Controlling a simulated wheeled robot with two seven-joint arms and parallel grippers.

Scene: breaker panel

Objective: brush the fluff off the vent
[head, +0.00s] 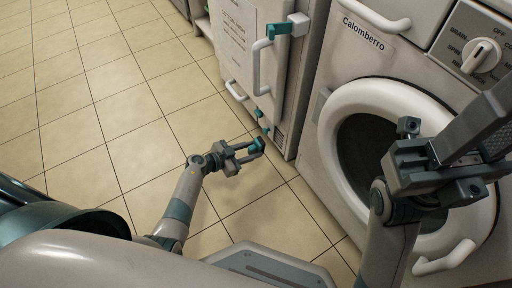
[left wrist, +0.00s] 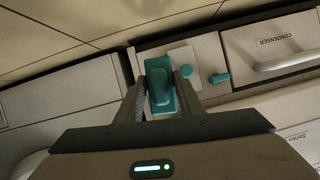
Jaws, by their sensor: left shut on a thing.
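My left gripper (head: 250,150) is low by the lower front of the pale cabinet and shut on a teal piece (head: 257,146). In the left wrist view the teal piece (left wrist: 160,88) stands between the two fingers (left wrist: 160,92); I see no bristles and cannot tell if it touches the cabinet.
The cabinet (head: 238,50) has a white handle (head: 256,66) and small teal latches (head: 258,114). A drawer marked CONDENSER (left wrist: 270,50) shows in the left wrist view. The washer (head: 335,62) with its round door stands at right. The tiled floor (head: 100,100) at left is clear.

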